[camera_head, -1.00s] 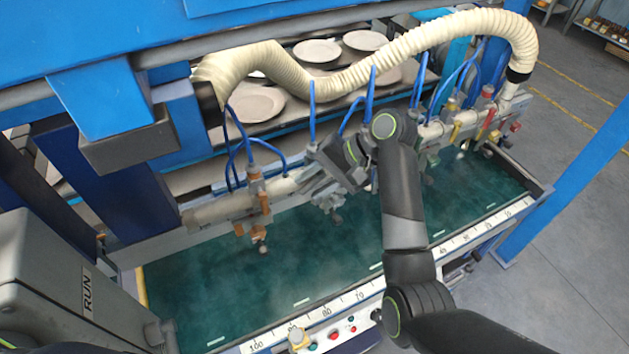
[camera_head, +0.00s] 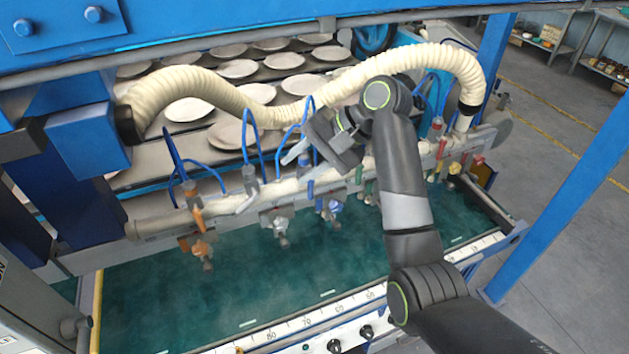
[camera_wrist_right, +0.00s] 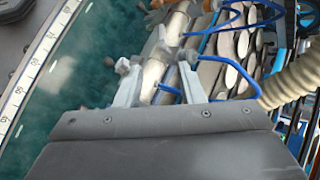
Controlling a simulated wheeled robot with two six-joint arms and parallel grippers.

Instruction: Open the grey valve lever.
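The grey valve lever (camera_head: 246,203) is a light grey handle on the pale pipe in the head view, slanting down along the pipe. It sits between an orange valve (camera_head: 194,200) and a blue lever (camera_head: 309,190). My right gripper (camera_head: 297,167) is a little above and to the right of the grey lever, apart from it. In the right wrist view its two fingers (camera_wrist_right: 158,68) are spread, with the pipe showing between and beyond them. I cannot pick out the grey lever for sure there. My left gripper is not in view.
A ribbed cream hose (camera_head: 300,103) arches behind my right arm, with thin blue hoses (camera_head: 250,130) near the gripper. Plates (camera_head: 189,109) lie on racks behind. Green, yellow and red levers (camera_head: 478,160) stand farther right. A green bed (camera_head: 140,305) lies below the pipe.

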